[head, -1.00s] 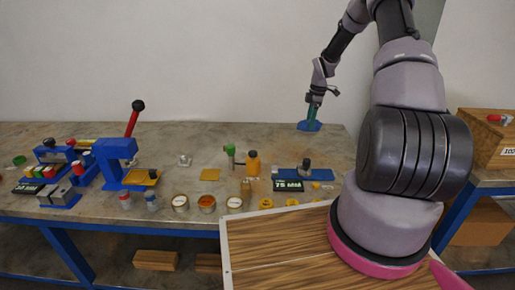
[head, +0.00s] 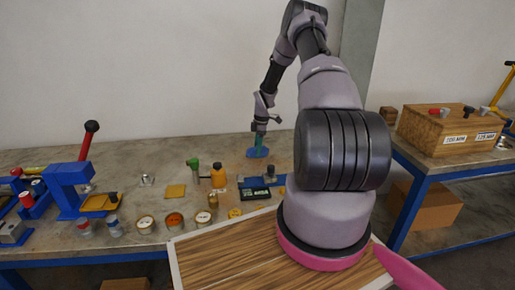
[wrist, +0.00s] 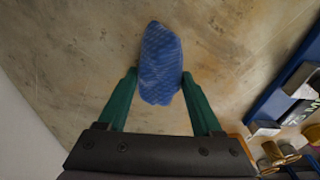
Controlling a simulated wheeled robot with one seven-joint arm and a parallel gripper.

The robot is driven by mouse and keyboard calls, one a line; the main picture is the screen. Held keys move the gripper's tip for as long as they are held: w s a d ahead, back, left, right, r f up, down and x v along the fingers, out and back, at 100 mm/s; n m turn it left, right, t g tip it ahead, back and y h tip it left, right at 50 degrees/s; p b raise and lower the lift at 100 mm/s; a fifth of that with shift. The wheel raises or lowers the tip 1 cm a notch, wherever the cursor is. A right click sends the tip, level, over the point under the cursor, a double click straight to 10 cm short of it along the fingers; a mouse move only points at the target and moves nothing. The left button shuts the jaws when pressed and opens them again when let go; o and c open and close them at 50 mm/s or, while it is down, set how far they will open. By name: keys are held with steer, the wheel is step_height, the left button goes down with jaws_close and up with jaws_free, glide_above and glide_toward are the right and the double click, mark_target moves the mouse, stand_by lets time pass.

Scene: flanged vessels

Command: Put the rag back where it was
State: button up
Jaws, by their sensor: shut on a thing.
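The rag (head: 257,154) is blue and hangs from my gripper over the back right part of the workbench. In the wrist view the rag (wrist: 160,62) is bunched between the two green fingers of my gripper (wrist: 160,76), which touch it on both sides. In the head view my gripper (head: 258,142) points down, behind and right of the orange bottle. I cannot tell whether the lower edge of the rag touches the bench.
The workbench (head: 150,180) is bare around the rag. An orange bottle (head: 218,176), a black display (head: 254,194), a yellow pad (head: 175,191) and several tins stand nearer. A blue press (head: 72,187) stands left. A wooden box (head: 450,130) sits on another table at right.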

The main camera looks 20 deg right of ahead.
steer(key=o, duration=1.3)
steer(key=shift+d, duration=0.1)
